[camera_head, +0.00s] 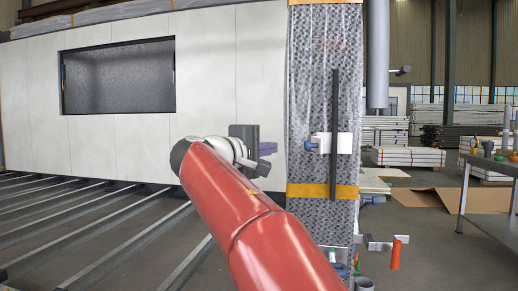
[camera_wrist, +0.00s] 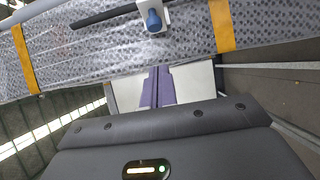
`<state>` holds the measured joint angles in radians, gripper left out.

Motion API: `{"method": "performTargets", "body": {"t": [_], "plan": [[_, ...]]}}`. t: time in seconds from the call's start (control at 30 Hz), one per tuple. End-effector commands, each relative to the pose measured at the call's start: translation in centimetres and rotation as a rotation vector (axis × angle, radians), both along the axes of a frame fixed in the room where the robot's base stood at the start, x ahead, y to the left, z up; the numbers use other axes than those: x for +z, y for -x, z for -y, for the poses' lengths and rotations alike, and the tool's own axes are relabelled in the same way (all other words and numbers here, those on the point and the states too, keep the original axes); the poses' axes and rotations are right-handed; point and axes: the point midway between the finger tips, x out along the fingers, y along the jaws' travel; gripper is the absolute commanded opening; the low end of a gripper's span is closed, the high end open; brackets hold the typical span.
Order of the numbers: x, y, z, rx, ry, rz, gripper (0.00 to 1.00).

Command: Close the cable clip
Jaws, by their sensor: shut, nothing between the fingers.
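The cable clip (camera_head: 344,143) is a small white block with a blue knob on the wrapped column, right of centre in the head view. It also shows at the top of the wrist view (camera_wrist: 143,27), with the blue knob (camera_wrist: 153,20) facing the camera. A black cable (camera_head: 334,100) runs upright across the clip. I cannot tell whether the clip's latch is open. My gripper (camera_wrist: 158,68) has purple fingers held together and empty. In the head view my gripper (camera_head: 270,148) is left of the clip, apart from it, partly hidden behind my red arm.
The column (camera_head: 310,80) has speckled wrap and orange bands. A white panel wall (camera_head: 215,70) with a dark window stands to the left. Metal floor rails (camera_head: 60,215) lie at lower left. A grey pipe (camera_head: 377,55) hangs right of the column. A workbench (camera_head: 490,165) stands at far right.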

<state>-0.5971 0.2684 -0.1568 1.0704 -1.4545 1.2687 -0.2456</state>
Motion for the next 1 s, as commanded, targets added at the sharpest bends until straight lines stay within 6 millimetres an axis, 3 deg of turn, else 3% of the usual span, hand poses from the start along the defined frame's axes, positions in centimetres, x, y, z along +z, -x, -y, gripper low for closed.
{"method": "performTargets", "body": {"t": [0.2,0.4,1.0], "plan": [[0.1,-3.0,3.5,-0.004,0.000,0.000,0.00],[0.0,-2.8,6.1,-0.001,0.000,0.000,0.00],[-0.1,-2.7,7.0,0.008,-0.001,-0.001,0.00]]}}
